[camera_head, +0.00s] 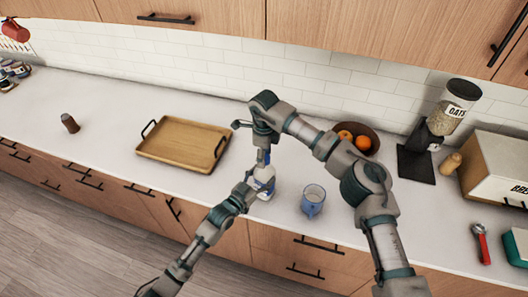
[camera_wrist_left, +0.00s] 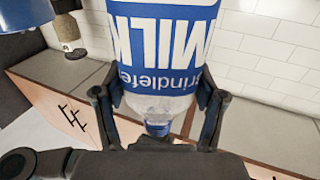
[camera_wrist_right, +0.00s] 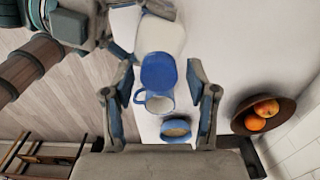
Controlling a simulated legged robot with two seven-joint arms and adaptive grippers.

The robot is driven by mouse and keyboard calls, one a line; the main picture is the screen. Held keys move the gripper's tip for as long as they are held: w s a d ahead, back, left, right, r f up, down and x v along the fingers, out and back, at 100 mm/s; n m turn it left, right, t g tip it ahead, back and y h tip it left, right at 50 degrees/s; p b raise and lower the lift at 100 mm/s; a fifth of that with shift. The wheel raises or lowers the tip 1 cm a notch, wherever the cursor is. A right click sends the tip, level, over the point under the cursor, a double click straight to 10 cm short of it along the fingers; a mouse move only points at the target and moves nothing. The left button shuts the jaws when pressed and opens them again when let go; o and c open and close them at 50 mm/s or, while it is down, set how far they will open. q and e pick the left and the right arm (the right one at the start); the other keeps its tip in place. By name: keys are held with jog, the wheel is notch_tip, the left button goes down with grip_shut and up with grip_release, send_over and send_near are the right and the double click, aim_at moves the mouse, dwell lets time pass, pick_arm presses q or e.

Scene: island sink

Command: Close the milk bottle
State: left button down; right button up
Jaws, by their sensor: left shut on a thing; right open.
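I cannot tell which is the cap.
A blue mug (camera_head: 313,201) stands right of the bottle. A bowl with fruit (camera_head: 372,138) is behind my right arm. A wooden tray (camera_head: 183,142) lies left, with clear counter around it. An oats dispenser (camera_head: 440,120) and a bread box (camera_head: 497,165) stand at right.

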grip_shut()
jog(key=shift+m, duration=0.8)
jog(key=shift+o, duration=0.4)
grip_release()
